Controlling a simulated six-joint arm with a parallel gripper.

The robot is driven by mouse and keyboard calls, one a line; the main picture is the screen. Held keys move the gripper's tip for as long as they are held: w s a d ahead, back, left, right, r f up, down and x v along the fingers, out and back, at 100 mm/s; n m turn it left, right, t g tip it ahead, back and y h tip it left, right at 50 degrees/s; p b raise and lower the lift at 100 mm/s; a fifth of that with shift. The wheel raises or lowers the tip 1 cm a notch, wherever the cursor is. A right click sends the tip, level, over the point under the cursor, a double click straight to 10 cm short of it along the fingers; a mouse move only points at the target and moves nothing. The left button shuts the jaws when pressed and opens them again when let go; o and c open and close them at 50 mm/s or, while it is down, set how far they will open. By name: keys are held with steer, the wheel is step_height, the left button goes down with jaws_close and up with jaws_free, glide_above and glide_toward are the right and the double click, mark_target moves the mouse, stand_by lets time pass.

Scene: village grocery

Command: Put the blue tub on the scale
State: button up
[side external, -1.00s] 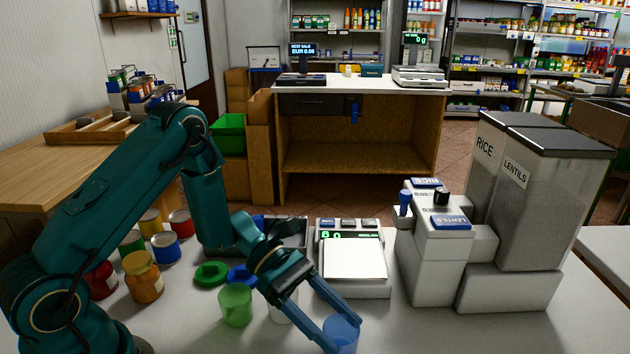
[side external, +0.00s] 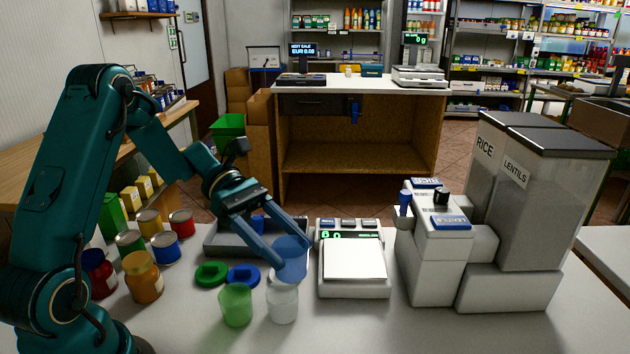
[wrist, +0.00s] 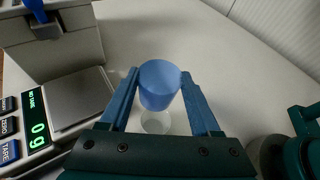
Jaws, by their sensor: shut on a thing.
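The blue tub (side external: 291,262) is held upright between the blue fingers of my gripper (side external: 290,254), which is shut on it above the counter. It also shows in the wrist view (wrist: 159,84) between the two fingertips. The scale (side external: 354,262) has a bare white plate and stands just right of the tub. In the wrist view the scale (wrist: 75,98) is on the left and its display reads 0 g. A clear white tub (side external: 283,303) stands on the counter below the blue tub, and a green tub (side external: 236,305) stands left of it.
A green lid (side external: 211,274) and a blue lid (side external: 243,275) lie on the counter. A grey tray (side external: 225,240) is behind them. Jars and cans (side external: 144,276) stand at left. The dispenser (side external: 437,255) with rice and lentil bins stands right of the scale.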

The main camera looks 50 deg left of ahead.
steer(key=shift+v, duration=0.95)
steer(key=w+a+r+n+t+y, duration=0.1)
steer(key=w+a+r+n+t, duration=0.35)
steer(key=w+a, duration=0.45)
steer(key=shift+t+y, duration=0.25)
steer(key=shift+y, duration=0.05)
steer(key=x, duration=0.9)
steer(key=s+f+x, duration=0.1)
steer(key=x, duration=0.4)
steer(key=shift+s, duration=0.1)
steer(key=shift+f, duration=1.95)
steer(key=shift+f, duration=0.1)
steer(key=o, duration=1.4)
steer(key=shift+o, duration=0.2)
